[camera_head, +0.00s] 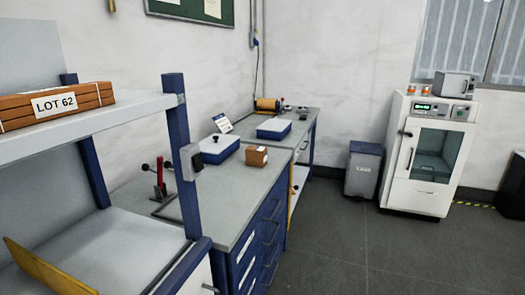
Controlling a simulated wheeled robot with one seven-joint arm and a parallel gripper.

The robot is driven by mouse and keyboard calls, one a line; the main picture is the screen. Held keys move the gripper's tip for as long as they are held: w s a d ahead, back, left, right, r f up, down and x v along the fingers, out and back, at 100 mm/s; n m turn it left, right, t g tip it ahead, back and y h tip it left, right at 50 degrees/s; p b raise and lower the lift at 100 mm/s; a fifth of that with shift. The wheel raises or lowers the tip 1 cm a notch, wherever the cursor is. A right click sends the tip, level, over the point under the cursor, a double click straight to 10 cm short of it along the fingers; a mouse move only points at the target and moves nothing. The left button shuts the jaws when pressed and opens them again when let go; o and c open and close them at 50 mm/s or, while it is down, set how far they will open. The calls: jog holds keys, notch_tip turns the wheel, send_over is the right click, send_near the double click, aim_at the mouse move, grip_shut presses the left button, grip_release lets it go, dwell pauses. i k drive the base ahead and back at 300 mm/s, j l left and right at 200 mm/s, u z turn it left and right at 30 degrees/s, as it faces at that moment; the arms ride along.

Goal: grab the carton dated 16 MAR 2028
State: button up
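A small brown carton (257,156) with a white label sits on the grey counter, just right of a blue box with a white lid and black knob. The label print is too small to read, so I cannot tell its date. No date of 16 MAR 2028 is legible anywhere in view. My gripper is not in view.
A brown strapped stack (58,104) marked LOT 62 lies on the near-left shelf (120,115). A blue box (219,147) and a red-handled tool (160,178) stand on the counter (235,194). A grey bin (363,169) and white cabinet (400,188) stand at the back. The middle floor is clear.

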aim_at(255, 156)
jog(key=i+l, duration=0.25)
jog(key=i, duration=0.2)
jog(key=i+l, duration=0.25)
jog(key=i, duration=0.2)
jog(key=i+l, duration=0.2)
jog(key=i, duration=0.25)
jog(key=i+l, duration=0.25)
jog(key=i, duration=0.2)
jog(key=i+l+u, duration=0.3)
jog(key=i+l, duration=0.15)
jog(key=i, duration=0.15)
jog(key=i+l+u, duration=0.3)
jog(key=i+l, duration=0.2)
jog(key=u, duration=1)
